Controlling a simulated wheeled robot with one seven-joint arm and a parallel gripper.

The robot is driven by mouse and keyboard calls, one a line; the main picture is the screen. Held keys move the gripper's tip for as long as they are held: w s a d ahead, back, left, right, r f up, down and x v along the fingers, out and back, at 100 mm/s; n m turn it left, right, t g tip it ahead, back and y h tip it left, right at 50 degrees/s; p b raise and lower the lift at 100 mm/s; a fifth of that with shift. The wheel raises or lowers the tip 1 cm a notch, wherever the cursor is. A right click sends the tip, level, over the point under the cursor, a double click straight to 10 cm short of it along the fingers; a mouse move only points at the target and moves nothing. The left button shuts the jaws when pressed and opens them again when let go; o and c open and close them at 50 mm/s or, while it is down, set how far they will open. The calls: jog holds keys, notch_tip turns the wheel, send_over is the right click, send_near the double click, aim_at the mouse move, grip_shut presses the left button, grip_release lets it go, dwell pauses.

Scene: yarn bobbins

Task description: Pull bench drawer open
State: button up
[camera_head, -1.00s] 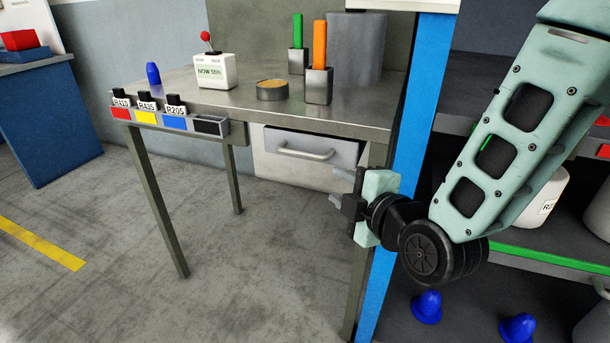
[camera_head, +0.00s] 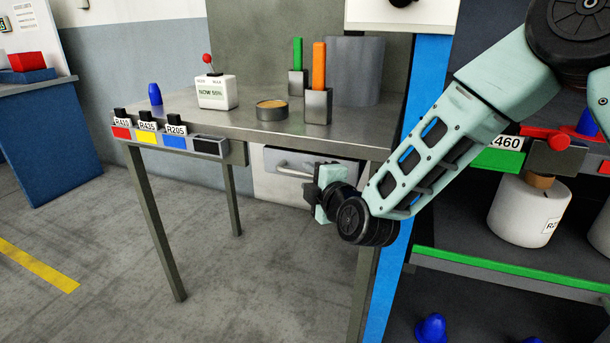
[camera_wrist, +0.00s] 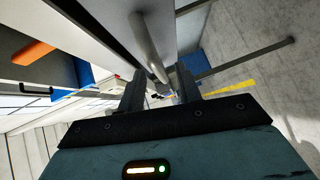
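The bench drawer (camera_head: 275,185) has a light grey front below the bench top and looks closed. Its bar handle (camera_head: 290,168) is partly hidden by my gripper in the head view. My gripper (camera_head: 309,186) is in front of the drawer, at the right part of the handle. In the wrist view the two dark fingers of my gripper (camera_wrist: 159,78) are apart. The handle (camera_wrist: 149,45) shows there as a grey bar whose near end reaches toward the gap between the fingers. I cannot tell whether they touch it.
The metal bench (camera_head: 235,115) carries a white device (camera_head: 216,92), a round tin (camera_head: 272,110) and orange (camera_head: 319,65) and green tools in holders. A blue post (camera_head: 410,150) and a shelf with white bobbins (camera_head: 528,210) stand right. The floor left of the drawer is clear.

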jog(key=shift+x, duration=1.5)
grip_shut()
jog(key=shift+s+a, duration=0.2)
jog(key=shift+s, duration=0.3)
jog(key=s+a, duration=0.3)
jog(key=s, duration=0.6)
jog(key=s+a+b, duration=0.1)
jog(key=s+a, duration=0.2)
jog(key=s, duration=0.6)
jog(key=shift+s+a, duration=0.3)
jog(key=shift+s, duration=0.05)
grip_release()
